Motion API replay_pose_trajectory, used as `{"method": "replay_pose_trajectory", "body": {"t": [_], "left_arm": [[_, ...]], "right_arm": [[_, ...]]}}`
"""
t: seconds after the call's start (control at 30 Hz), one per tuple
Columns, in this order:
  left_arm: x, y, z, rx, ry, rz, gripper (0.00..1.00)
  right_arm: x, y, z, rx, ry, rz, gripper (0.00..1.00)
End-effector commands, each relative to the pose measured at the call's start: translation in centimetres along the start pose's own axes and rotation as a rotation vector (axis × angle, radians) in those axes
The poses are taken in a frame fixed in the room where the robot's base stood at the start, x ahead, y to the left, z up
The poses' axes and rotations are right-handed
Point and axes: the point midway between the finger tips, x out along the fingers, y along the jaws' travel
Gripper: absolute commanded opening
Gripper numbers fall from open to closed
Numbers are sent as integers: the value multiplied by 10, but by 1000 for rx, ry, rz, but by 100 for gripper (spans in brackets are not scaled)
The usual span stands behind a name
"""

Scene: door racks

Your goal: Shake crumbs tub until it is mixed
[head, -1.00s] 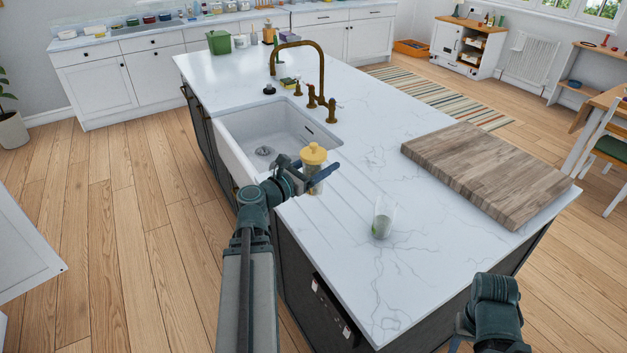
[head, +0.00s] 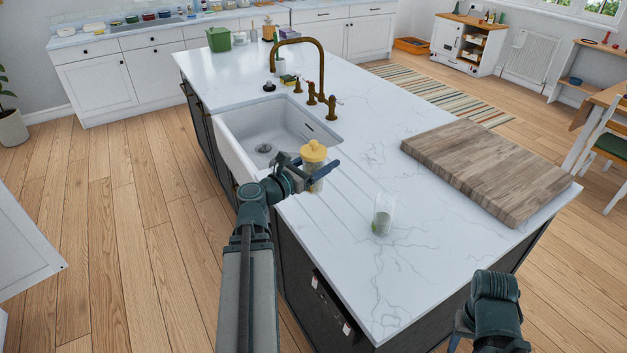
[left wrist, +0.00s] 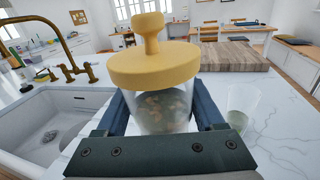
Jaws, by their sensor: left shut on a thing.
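The crumbs tub is a clear jar with a yellow knobbed lid (head: 313,152). In the left wrist view the tub (left wrist: 162,110) stands upright between the fingers, with brownish crumbs visible low inside. My left gripper (head: 318,177) is shut on the tub's body below the lid, near the sink's front corner. Whether the tub's base touches the counter is hard to tell. My right arm shows at the lower right of the head view; its gripper fingers are not clearly visible.
A clear glass (head: 383,214) with something green in it stands on the white island counter (head: 330,268). A wooden board (head: 487,172) lies to the right. The sink (head: 268,130) and brass tap (head: 322,75) are beyond the tub. The front counter is mostly clear.

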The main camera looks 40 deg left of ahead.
Motion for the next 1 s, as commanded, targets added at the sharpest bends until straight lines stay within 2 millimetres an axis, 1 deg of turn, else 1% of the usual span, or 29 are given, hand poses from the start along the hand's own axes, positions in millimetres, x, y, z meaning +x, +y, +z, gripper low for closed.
{"method": "replay_pose_trajectory", "body": {"t": [0.37, 0.47, 0.57, 0.7, 0.8, 1.0], "left_arm": [[0, 0, 3, 0, 0, 0, 4], [0, 0, 6, 0, -1, 0, 4], [0, 1, 18, 0, -1, 0, 4], [0, 2, 41, 0, -1, 0, 4], [0, 2, 51, 0, 0, 0, 4], [0, 2, 44, 0, 0, 0, 4]], "right_arm": [[-2, 0, 0, 0, 0, 0, 50], [-6, 1, 0, 0, 0, 0, 50], [-18, 2, 1, 0, 0, 0, 50], [-41, 4, 2, 0, 0, 0, 50], [-51, 5, 3, 0, 0, 0, 50], [-44, 4, 3, 0, 0, 0, 50]]}}
